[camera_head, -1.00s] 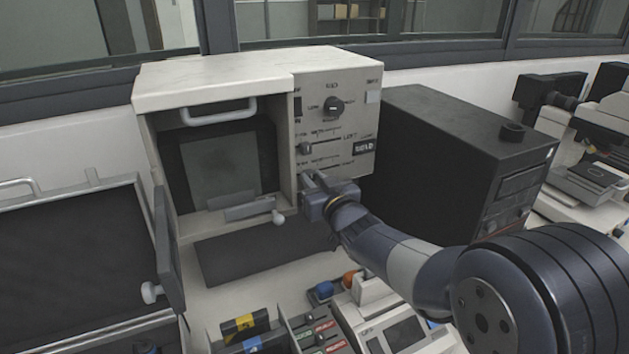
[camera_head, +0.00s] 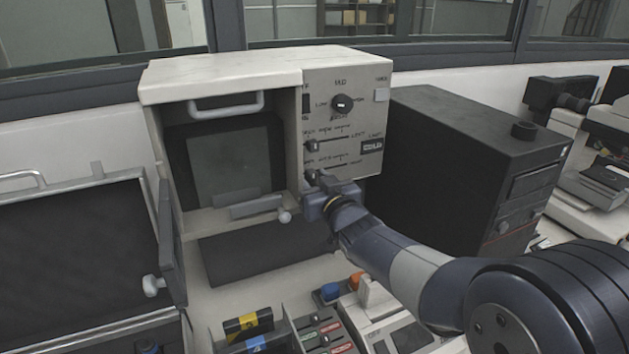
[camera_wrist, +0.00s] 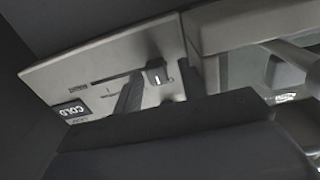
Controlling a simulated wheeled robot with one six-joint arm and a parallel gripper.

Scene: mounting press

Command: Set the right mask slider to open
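The mounting press (camera_head: 215,77) has a pale control panel (camera_head: 372,117) on its right front. The upper mask slider knob (camera_head: 313,146) sits at the left end of its slot. My gripper (camera_head: 319,181) is at the left end of the lower slot and partly hides the knob there. In the wrist view, this right mask slider knob (camera_wrist: 157,75) is at the right end of its dark slot. My gripper (camera_wrist: 151,87) looks open, with its two fingers on either side of the knob. I cannot tell whether they touch it.
A black box-shaped unit (camera_head: 470,160) stands close to the right of the press. The press's open door (camera_head: 168,235) hangs at the left. A black-topped unit (camera_head: 75,260) is further left. Several small boxes and a device (camera_head: 400,335) lie on the bench below my arm.

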